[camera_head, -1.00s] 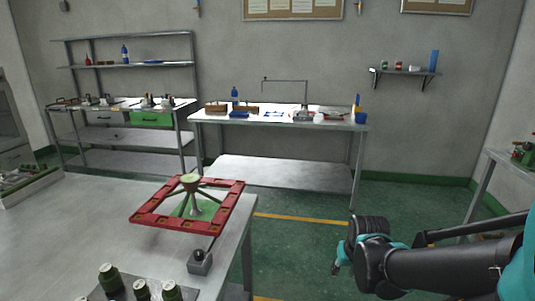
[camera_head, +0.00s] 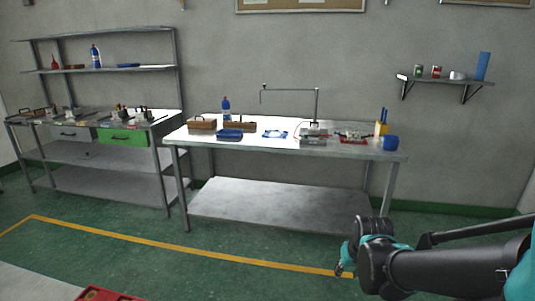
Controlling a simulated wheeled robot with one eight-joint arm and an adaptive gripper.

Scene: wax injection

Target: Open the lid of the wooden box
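Two small brown wooden-looking boxes stand on the far workbench. One brown box (camera_head: 202,123) is near the bench's left end, and a second brown box (camera_head: 240,126) is just right of it, partly behind a blue item. Both look closed, but they are too small to make out a lid clearly. My gripper (camera_head: 341,267) is at the lower right, in front of the bench and well apart from the boxes. Its fingers are small and partly hidden by the wrist, so their opening does not show.
The workbench (camera_head: 290,147) also holds a blue tray (camera_head: 229,134), a blue bottle (camera_head: 226,106), a lamp-like stand (camera_head: 317,105) and a blue cup (camera_head: 391,143). A shelf unit (camera_head: 105,69) stands left. A red frame (camera_head: 105,295) shows at the bottom edge.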

